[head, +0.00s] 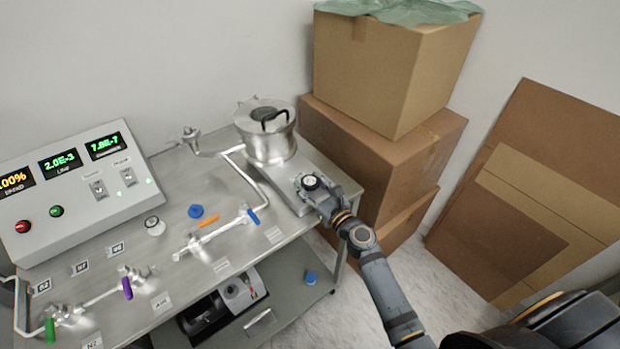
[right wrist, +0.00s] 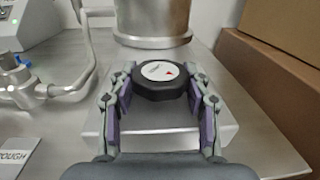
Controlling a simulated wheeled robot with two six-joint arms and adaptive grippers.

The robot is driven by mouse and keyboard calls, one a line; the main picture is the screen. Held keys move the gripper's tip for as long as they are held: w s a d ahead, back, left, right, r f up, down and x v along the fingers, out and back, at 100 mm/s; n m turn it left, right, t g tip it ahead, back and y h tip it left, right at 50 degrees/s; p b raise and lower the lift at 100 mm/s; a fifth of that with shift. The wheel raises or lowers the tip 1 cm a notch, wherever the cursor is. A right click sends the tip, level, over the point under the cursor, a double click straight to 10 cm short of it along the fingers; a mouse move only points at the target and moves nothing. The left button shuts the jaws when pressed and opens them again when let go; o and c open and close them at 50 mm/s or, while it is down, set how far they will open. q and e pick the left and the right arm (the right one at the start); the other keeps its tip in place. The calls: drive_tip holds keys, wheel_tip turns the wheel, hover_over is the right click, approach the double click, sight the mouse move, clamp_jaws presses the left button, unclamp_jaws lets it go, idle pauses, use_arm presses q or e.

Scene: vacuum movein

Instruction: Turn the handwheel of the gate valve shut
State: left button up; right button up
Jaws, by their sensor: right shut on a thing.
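The gate valve's handwheel is a dark, many-sided knob with a white cap bearing a small red mark (right wrist: 158,72). It sits on the pale metal valve body (right wrist: 85,133), in front of the steel chamber. In the head view the handwheel (head: 311,182) is at the right end of the bench. My right gripper (head: 318,191) reaches it from the lower right. In the right wrist view its two fingers (right wrist: 160,85) stand on either side of the handwheel and are shut on it. The wheel's underside and stem are hidden. My left gripper is not in view.
The round steel chamber (head: 268,140) stands just behind the valve. Stacked cardboard boxes (head: 385,75) rise close on the right of the bench. A control box (head: 75,190) with lit displays, pipes and colored handles, including a blue one (head: 253,216), occupies the bench's left and middle.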

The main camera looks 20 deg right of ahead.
drive_tip(key=shift+m+h, duration=0.9)
drive_tip(key=shift+h, duration=0.5)
drive_tip(key=shift+t, duration=0.3)
drive_tip(key=o, duration=1.2)
drive_tip(key=s, duration=0.8)
drive_tip(key=s+d, duration=0.1)
drive_tip(key=s, duration=0.3)
drive_tip(key=shift+d, duration=0.1)
